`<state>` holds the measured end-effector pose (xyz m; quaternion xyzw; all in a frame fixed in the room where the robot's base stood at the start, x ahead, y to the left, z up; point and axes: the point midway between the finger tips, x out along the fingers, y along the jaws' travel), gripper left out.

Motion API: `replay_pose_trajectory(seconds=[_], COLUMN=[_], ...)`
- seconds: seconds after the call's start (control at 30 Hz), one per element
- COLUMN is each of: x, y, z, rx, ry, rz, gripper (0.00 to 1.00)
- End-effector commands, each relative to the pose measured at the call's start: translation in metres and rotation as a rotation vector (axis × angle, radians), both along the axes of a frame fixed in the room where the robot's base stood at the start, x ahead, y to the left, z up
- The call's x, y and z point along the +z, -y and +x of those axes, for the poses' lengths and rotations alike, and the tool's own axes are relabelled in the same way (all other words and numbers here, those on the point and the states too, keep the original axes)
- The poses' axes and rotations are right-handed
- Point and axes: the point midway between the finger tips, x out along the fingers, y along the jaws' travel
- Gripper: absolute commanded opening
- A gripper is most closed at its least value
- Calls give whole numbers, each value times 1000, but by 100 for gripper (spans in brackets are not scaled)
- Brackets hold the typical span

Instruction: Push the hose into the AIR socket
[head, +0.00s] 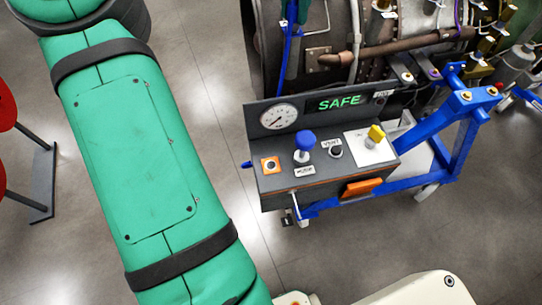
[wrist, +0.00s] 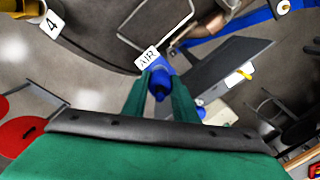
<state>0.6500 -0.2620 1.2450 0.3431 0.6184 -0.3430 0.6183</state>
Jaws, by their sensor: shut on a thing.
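In the wrist view, my gripper (wrist: 160,92) has its two green fingers closed on a blue hose end (wrist: 158,88). The hose end points toward the white AIR label (wrist: 147,58), which sits just beyond the fingertips. The AIR socket itself is not clearly visible; the hose end and fingers cover that spot, so I cannot tell how far in the hose is. In the head view, a blue hose (head: 286,50) hangs in front of the turbine at the top. My gripper is not clearly visible there.
A grey console (head: 275,185) with a gauge (head: 278,117), blue knob (head: 304,146), yellow switch (head: 376,134) and green SAFE display (head: 340,103) stands before the turbine (head: 330,45). A blue stand frame (head: 466,105) is to its right.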

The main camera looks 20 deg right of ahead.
Motion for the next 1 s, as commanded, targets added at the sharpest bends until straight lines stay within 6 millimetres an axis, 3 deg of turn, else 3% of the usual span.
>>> replay_pose_trajectory(seconds=[0.23, 0.27, 0.33, 0.53, 0.6, 1.0], x=[-1, -1, -1, -1, -1, 5], y=[0, 0, 0, 0, 0, 0], z=[0, 0, 0, 0, 0, 0], rx=[0, 0, 0, 0, 0, 1], ry=[0, 0, 0, 0, 0, 1], rz=[0, 0, 0, 0, 0, -1], gripper=[0, 33, 47, 47, 54, 54])
